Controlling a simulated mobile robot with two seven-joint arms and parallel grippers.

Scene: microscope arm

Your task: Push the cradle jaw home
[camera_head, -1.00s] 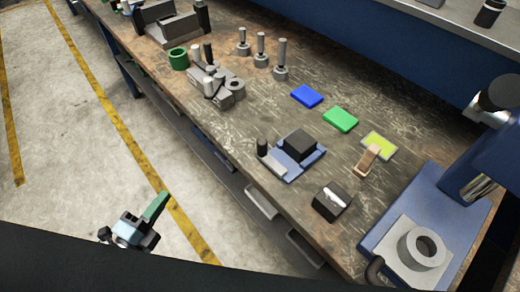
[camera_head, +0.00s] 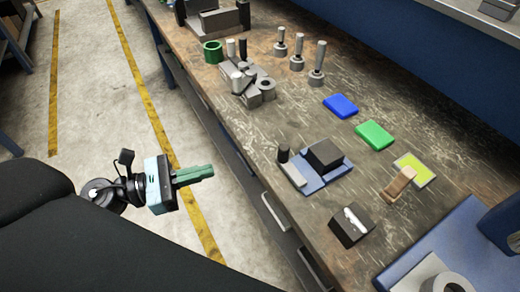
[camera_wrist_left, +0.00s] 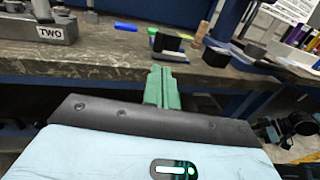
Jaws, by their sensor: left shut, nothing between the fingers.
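The cradle appears to be the blue plate (camera_head: 322,184) on the bench. It carries a dark block (camera_head: 325,154) and, at its left, a light grey sliding piece (camera_head: 292,173) with an upright black knob (camera_head: 284,154). This piece looks like the jaw; a strip of blue plate shows between it and the block. My left gripper (camera_head: 208,172) is shut and empty, its green fingers out over the floor in front of the bench, left of the cradle and not touching it. In the left wrist view the shut fingers (camera_wrist_left: 161,84) point toward the bench edge. My right gripper is not in view.
A black block (camera_head: 351,226) with a pale top sits at the bench's front edge. A tan piece (camera_head: 397,185) lies by a yellow pad (camera_head: 417,168). Green (camera_head: 375,135) and blue (camera_head: 341,106) pads lie behind. Open drawers (camera_head: 275,213) stick out below the bench edge.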

